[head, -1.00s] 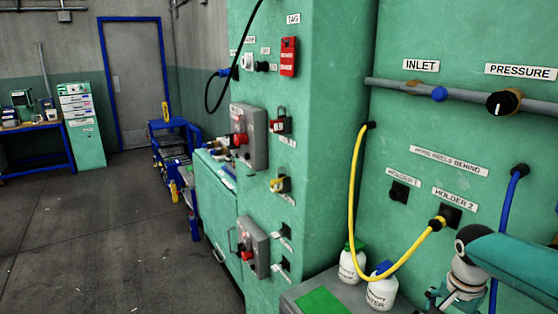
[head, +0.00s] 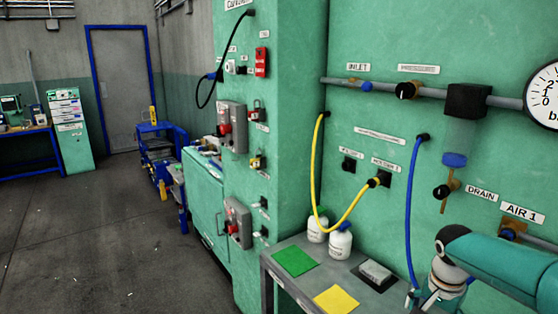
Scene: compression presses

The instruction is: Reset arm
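My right arm comes in at the lower right of the head view, in front of the grey side table (head: 272,284). Its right gripper (head: 428,300) is small and partly cut off at the bottom edge, near the blue hose (head: 412,200). I cannot tell whether its fingers are open or shut. My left arm and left gripper are not in view.
The table holds a green mat (head: 294,261), a yellow mat (head: 337,299), a grey block (head: 376,273) and two white bottles (head: 340,243). A yellow hose (head: 316,165) hangs above. A blue cart (head: 160,150) stands left; the floor (head: 90,225) is open.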

